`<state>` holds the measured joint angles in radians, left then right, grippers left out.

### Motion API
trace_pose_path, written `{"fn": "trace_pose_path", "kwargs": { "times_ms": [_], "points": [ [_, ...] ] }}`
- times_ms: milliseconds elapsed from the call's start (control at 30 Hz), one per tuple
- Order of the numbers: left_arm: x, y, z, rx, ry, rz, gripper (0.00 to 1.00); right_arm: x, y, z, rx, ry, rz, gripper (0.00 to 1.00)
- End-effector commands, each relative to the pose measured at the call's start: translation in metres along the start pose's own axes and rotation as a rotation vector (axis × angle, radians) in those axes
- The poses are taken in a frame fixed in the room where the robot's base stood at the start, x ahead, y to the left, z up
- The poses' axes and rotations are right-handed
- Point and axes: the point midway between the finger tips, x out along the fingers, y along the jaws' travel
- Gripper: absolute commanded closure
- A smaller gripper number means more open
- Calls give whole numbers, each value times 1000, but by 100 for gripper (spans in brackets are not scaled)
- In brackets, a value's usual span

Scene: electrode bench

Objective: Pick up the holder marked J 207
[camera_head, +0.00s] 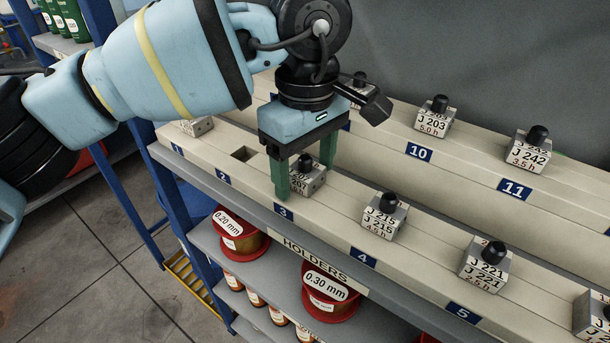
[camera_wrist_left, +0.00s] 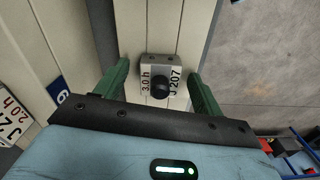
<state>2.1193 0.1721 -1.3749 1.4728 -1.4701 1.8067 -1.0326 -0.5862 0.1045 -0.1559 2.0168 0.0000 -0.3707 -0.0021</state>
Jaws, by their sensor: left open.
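The holder marked J 207 (camera_head: 312,180) is a small grey block with a black knob, standing at place 3 on the front rail. In the left wrist view the same holder (camera_wrist_left: 158,70) shows "J 207" and "3.0 h" on its top. My left gripper (camera_head: 304,178) points down over it, open, with one green finger on each side. In the left wrist view gaps show between the holder and both fingers of my gripper (camera_wrist_left: 160,76). Part of the holder is hidden by a finger in the head view. My right gripper is not in view.
Holders J 215 (camera_head: 384,217) and J 221 (camera_head: 484,265) stand to the right on the front rail (camera_head: 335,225). J 203 (camera_head: 434,118) and J 242 (camera_head: 528,151) stand on the back rail. Place 2 has an empty square hole (camera_head: 244,154). Red spools (camera_head: 330,292) sit below.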

Motion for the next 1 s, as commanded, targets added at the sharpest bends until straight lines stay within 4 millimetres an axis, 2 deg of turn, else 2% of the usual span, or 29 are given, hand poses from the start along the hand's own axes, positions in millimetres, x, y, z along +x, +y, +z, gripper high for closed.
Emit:
{"fn": "trace_pose_path", "kwargs": {
  "times_ms": [67, 533, 833, 1000],
  "points": [
    [0, 0, 0, 0, 0, 0, 31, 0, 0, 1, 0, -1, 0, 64],
    [0, 0, 0, 0, -1, 0, 92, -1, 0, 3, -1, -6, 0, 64],
    [-3, 0, 0, 0, 0, 1, 92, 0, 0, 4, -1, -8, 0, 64],
    [-13, 0, 0, -1, -1, 3, 92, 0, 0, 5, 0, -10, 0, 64]
  ]
}}
